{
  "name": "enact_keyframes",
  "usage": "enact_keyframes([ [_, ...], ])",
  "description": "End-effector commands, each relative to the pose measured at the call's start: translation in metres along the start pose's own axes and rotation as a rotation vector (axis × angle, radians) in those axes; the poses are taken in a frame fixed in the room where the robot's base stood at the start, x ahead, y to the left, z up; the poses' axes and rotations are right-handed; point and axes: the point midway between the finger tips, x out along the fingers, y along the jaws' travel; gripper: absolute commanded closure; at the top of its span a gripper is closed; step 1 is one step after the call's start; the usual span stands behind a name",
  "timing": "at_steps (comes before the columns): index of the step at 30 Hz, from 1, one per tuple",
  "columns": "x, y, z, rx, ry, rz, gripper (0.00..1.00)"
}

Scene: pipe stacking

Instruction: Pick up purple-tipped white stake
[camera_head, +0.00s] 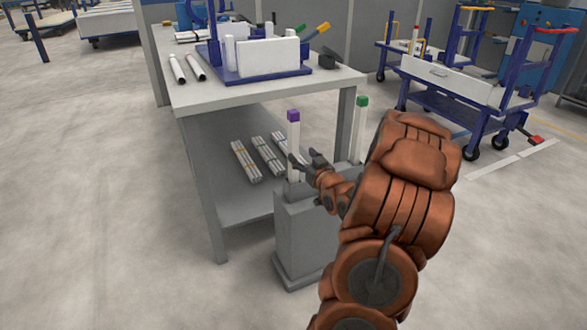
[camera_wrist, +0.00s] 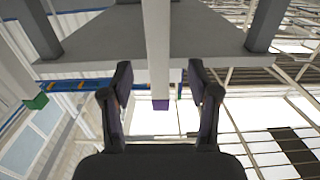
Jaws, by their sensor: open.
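The purple-tipped white stake (camera_head: 293,138) stands upright in the grey block in front of the workbench. In the wrist view the white stake (camera_wrist: 157,45) runs down the middle to its purple tip. My gripper (camera_head: 304,157) is at the stake, below the purple tip. In the wrist view my gripper (camera_wrist: 160,72) is open, with one finger on each side of the stake and gaps between. Whether the stake is fully inside the jaws is hard to tell.
A green-tipped white stake (camera_head: 361,130) stands to the right on the grey block (camera_head: 302,245), partly behind my arm. The workbench (camera_head: 250,92) has bundles of white pipes (camera_head: 267,155) on its lower shelf. A blue cart (camera_head: 455,90) stands at the back right. The floor at left is clear.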

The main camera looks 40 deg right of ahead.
Motion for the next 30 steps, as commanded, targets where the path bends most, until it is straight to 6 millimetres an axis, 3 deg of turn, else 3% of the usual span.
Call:
enact_keyframes([
  [14, 0.030, 0.002, 0.002, 0.006, 0.019, 0.000, 0.40],
  [24, 0.068, 0.002, 0.005, 0.004, 0.020, 0.000, 0.40],
  [30, 0.077, 0.002, 0.004, 0.005, 0.017, 0.002, 0.40],
])
